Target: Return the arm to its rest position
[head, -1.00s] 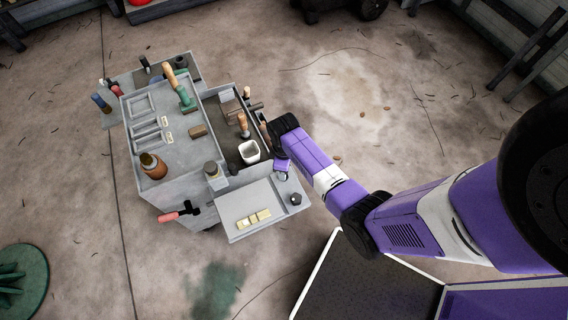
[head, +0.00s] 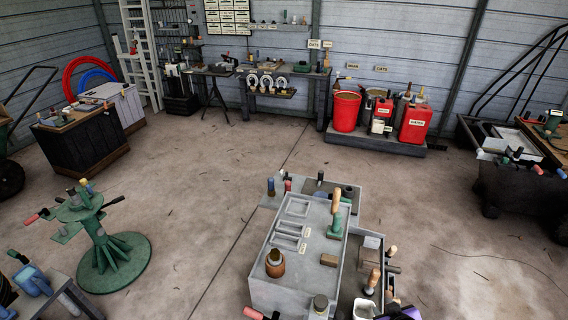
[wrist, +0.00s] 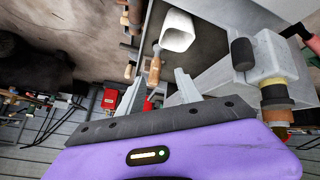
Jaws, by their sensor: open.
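My gripper (wrist: 157,90) shows in the wrist view with its two grey fingers apart and nothing held between them. A wooden-handled tool (wrist: 155,66) shows beyond the gap between the fingers; I cannot tell how far off it is. In the head view only a purple piece of my arm shows at the bottom edge, by the right side of the grey caddy (head: 262,285); the fingers are not seen there. The white cup (wrist: 178,32) stands in the caddy's side tray, and it also shows at the bottom of the head view (head: 364,309).
The caddy top holds a green tool with a wooden handle (head: 336,212) and a brown jar (head: 275,264). A green stand (head: 103,250) is at the left. A workbench (head: 262,75) and red containers (head: 346,110) line the back wall. Floor between is open.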

